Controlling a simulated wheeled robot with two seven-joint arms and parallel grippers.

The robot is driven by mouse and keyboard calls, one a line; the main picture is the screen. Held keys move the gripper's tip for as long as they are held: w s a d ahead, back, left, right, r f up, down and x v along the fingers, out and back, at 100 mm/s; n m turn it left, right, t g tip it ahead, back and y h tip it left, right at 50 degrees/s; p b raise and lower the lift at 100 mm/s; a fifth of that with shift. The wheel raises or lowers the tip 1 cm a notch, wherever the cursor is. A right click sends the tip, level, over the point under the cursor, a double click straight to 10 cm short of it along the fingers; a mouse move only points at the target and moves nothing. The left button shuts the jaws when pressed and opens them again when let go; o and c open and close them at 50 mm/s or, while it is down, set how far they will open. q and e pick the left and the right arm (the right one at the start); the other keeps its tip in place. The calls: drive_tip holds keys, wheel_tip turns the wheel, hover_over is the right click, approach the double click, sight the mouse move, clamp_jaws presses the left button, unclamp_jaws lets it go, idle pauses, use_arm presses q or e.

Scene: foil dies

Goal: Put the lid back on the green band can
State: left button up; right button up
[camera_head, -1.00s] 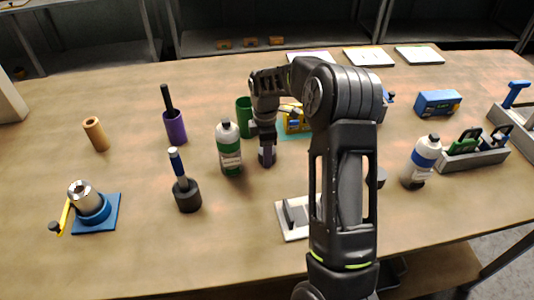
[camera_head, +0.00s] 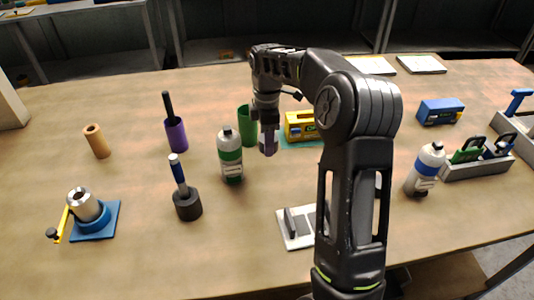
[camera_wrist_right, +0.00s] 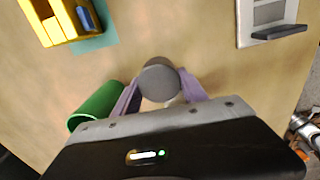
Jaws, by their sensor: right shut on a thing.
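The green band can (camera_head: 231,169) is white with a green band and stands upright left of my right gripper. It has a narrow grey top; I cannot tell from here whether that is bare neck. My right gripper (camera_head: 269,143) points down above the table with purple fingers. In the right wrist view, the gripper (camera_wrist_right: 160,92) is shut on a grey round thing (camera_wrist_right: 160,75), which looks like the lid, held between both fingertips. In the head view the fingers mostly hide it. My left gripper is not in view.
A green cup (camera_head: 246,122) stands close behind the can. A yellow box (camera_head: 300,126) is behind and right of the gripper. A purple holder (camera_head: 176,136) and a dark holder (camera_head: 187,205) stand to the left. A blue band bottle (camera_head: 425,170) stands at right.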

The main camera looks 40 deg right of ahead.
drive_tip(key=shift+r, duration=1)
drive_tip(key=shift+a, duration=0.1)
